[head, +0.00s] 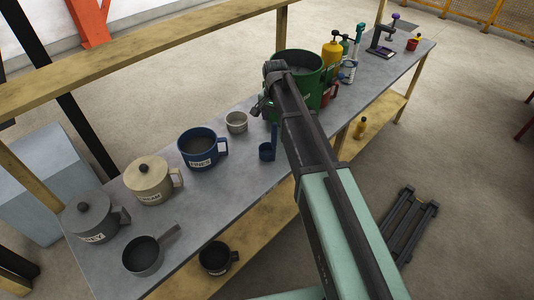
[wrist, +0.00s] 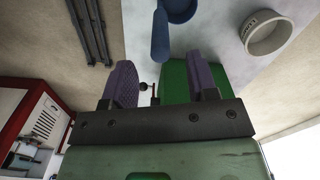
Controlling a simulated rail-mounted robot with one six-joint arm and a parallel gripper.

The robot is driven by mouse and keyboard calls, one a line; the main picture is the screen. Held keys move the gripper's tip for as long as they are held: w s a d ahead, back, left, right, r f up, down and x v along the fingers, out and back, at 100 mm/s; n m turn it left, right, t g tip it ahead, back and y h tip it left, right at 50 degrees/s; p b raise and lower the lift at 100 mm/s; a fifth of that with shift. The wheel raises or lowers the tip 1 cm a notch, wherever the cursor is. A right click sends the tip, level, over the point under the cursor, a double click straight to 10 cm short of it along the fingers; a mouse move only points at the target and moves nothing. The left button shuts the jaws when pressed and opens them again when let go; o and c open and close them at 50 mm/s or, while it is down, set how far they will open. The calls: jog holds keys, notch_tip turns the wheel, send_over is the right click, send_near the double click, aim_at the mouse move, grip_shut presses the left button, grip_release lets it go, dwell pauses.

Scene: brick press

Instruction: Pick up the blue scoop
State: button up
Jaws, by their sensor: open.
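The blue scoop (head: 267,151) stands on the grey bench in the head view, with its handle pointing up beside my arm. In the wrist view the scoop (wrist: 160,35) is at the top middle; its bowl is cut by the top edge and its handle points toward my gripper. My gripper (wrist: 160,72) is open and empty, its two purple-grey fingers apart. The handle's end lies above the gap between the fingertips in the picture, not held. In the head view my gripper (head: 262,107) is partly hidden, in front of the green container.
The green container (head: 311,77) stands close behind my wrist. A small grey cup (head: 237,122) and a blue mug (head: 198,148) are left of the scoop. A cream canister (head: 148,181), grey pitcher (head: 92,221) and pan (head: 143,256) are further left. Bare bench lies in front of the blue mug.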

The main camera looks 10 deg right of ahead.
aim_at(274, 131)
notch_tip(274, 131, down, 8)
jog(key=b, duration=0.6)
jog(key=shift+w+d+r, duration=0.1)
jog(key=shift+w+r, duration=0.05)
jog(key=shift+r, duration=0.25)
grip_shut()
